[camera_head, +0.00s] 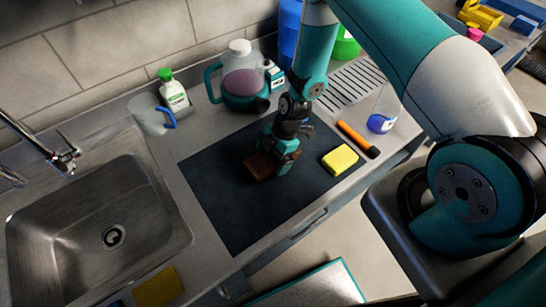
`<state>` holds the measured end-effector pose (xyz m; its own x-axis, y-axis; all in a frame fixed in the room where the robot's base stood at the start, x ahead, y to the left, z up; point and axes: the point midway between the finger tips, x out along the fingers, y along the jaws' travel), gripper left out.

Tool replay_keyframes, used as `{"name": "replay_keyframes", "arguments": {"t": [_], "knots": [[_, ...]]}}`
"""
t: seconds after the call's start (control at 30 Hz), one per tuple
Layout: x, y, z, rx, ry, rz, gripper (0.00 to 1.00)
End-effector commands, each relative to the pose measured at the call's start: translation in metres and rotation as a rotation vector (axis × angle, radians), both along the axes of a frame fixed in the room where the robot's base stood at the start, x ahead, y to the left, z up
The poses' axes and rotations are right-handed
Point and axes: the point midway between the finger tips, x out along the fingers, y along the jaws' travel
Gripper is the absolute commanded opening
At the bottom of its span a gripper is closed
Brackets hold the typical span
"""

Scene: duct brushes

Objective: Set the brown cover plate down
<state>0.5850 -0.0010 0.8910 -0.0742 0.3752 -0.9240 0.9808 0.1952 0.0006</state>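The brown cover plate (259,166) is at the middle of the dark mat (232,212) on the counter, low over it or on it; I cannot tell whether it touches. My gripper (275,164) is right at the plate, pointing down from the arm, and its fingers overlap the plate's right side. The fingertips are small and partly merge with the plate, so whether they are shut on it is not clear.
A yellow sponge (341,159) and an orange-handled brush (357,137) lie to the right. A jug (240,82), a green-capped bottle (173,92) and a clear pitcher (151,115) stand behind. The sink (95,235) is at left. The mat's front part is clear.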

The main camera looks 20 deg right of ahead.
Motion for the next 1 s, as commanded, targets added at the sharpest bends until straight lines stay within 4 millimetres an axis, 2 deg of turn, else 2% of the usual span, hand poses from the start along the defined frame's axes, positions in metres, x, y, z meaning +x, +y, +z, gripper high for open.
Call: {"name": "replay_keyframes", "arguments": {"t": [0.03, 0.2, 0.27, 0.53, 0.67, 0.77, 1.0], "knots": [[0.0, 0.0, 0.0, 0.0, 0.0, 0.0, 0.86], [0.0, 0.0, 0.0, 0.0, 0.0, 0.0, 0.47], [0.0, 0.0, 0.001, 0.0, 0.0, 0.0, 0.4], [0.001, 0.0, 0.003, 0.0, -0.001, 0.0, 0.4], [0.002, 0.0, 0.011, 0.001, -0.003, 0.0, 0.4], [0.002, 0.0, 0.025, 0.001, -0.004, 0.0, 0.4], [0.002, 0.0, 0.087, 0.001, -0.009, 0.001, 0.4]]}}
